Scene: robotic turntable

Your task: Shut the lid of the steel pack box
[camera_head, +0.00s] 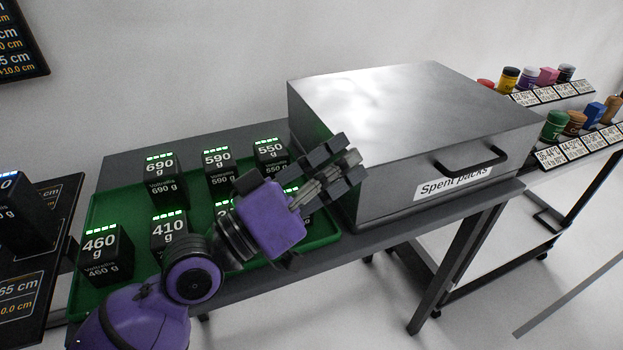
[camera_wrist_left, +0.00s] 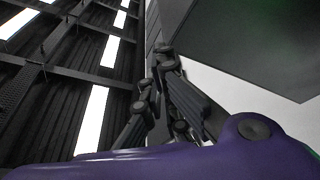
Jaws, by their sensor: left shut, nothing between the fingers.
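The steel pack box (camera_head: 400,205) stands on the right part of a dark table, with a "Spent packs" label on its front. Its lid (camera_head: 410,100) lies flat across the top and looks closed, with a dark handle (camera_head: 470,162) at the front. My left gripper (camera_head: 352,163) is shut and empty, in front of the box's left front corner as seen in the head view. I cannot tell whether it touches the box. In the left wrist view its fingers (camera_wrist_left: 165,70) point upward beside dark surfaces. My right gripper is out of view.
A green tray (camera_head: 88,285) left of the box holds several black packs (camera_head: 162,180) with weight labels, some partly hidden behind my left arm. A rack of coloured containers (camera_head: 555,124) stands at the right. A dark board (camera_head: 40,270) is at the far left.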

